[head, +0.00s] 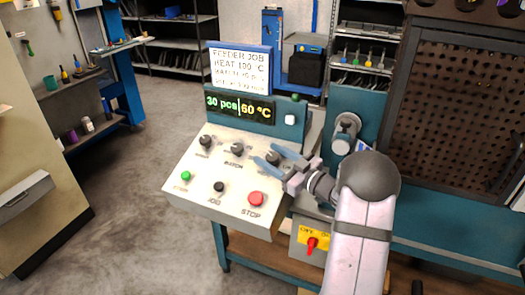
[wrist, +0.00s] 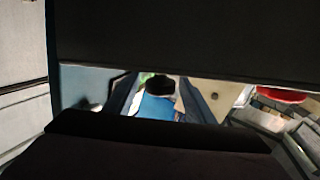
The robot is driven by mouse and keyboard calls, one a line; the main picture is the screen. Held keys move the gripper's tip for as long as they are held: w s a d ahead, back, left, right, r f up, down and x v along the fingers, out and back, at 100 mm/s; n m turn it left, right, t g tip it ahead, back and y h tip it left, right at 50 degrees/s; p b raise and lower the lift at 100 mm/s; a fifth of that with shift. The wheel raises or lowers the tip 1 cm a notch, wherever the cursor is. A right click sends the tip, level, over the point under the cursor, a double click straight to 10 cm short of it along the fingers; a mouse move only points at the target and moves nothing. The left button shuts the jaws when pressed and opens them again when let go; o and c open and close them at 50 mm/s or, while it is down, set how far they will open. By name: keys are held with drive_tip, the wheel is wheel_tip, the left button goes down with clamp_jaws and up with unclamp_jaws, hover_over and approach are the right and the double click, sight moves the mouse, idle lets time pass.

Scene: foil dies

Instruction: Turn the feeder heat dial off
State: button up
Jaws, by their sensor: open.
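The control panel (head: 203,182) is a sloped pale box with three black dials along its upper row: a left dial (head: 205,141), a middle dial (head: 237,149) and a right dial (head: 273,157). Their labels are too small to read, so I cannot tell which is the heat dial. My gripper (head: 265,154) is open, its blue fingers either side of the right dial. In the wrist view a dark round knob (wrist: 160,85) shows between the fingers; contact cannot be told. The display (head: 240,108) reads 30 pcs and 60 °C.
The panel's lower row has a green button (head: 186,176), a black knob (head: 219,187) and a red STOP button (head: 256,199). A white sign (head: 240,70) stands above the display. A red switch (head: 311,245) on yellow is below my arm. A perforated dark guard (head: 468,100) stands right.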

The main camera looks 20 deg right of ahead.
sight(268, 154)
drive_tip(key=shift+x, duration=1.8)
drive_tip(key=c, duration=1)
drive_tip(key=shift+p, duration=0.4)
drive_tip(key=shift+s+a+f+n+g+y+p, duration=0.1)
drive_tip(key=shift+a+n+g+y+p, duration=0.15)
drive_tip(key=shift+n+g+y+p, duration=0.45)
drive_tip(key=shift+s+a+n+g+y+p, duration=0.2)
drive_tip(key=shift+n+g+y+p, duration=0.2)
drive_tip(key=shift+n+g+y, duration=0.5)
drive_tip(key=shift+s+a+f+n+g+y+p, duration=0.2)
drive_tip(key=shift+n+g+y+p, duration=0.1)
drive_tip(key=shift+n+g+y, duration=0.45)
drive_tip(key=shift+s+a+f+n+g+y+p, duration=0.2)
drive_tip(key=shift+n+g+y, duration=0.35)
drive_tip(key=shift+g, duration=0.4)
